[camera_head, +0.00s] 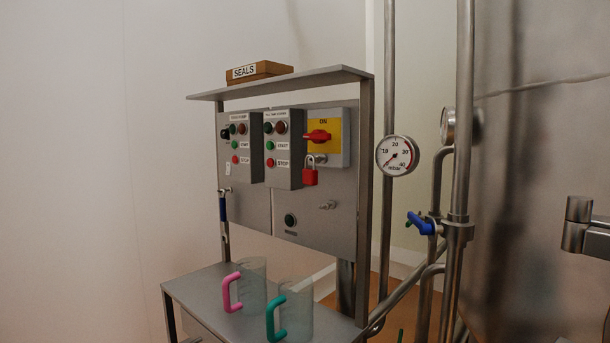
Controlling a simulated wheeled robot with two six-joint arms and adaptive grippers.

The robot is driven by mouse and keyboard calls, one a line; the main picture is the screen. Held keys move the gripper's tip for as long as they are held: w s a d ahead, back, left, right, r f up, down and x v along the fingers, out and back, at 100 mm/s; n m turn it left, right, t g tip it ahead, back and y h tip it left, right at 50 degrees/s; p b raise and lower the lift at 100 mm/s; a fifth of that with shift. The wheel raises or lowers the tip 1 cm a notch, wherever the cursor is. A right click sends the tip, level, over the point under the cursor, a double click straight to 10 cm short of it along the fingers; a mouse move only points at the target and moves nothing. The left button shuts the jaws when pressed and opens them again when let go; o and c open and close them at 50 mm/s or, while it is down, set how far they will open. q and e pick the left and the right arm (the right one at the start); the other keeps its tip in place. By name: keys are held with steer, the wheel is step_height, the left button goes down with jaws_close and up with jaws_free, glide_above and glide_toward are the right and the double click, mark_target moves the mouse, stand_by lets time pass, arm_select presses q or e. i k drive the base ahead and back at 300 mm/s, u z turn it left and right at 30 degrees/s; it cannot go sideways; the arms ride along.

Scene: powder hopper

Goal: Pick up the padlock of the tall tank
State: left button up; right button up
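A small red padlock (310,177) hangs by its shackle just below the yellow-plated rotary switch (323,137), on the right side of the grey control panel (338,215). The switch has a red handle, lying roughly level, and the word ON above it. The large steel vessel (530,160) at the right is seen only in part, so I cannot tell its height. Neither of my grippers is in view.
Two clear jugs stand on the steel bench, with a pink handle (231,292) and a teal handle (275,318). A SEALS box (259,71) lies on the top shelf (290,81). Pipes, a gauge (397,156) and a blue-handled valve (421,223) stand right of the panel.

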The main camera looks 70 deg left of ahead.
mark_target(310, 177)
steer(key=u, duration=0.8)
steer(key=i, duration=0.9)
steer(key=u, duration=0.8)
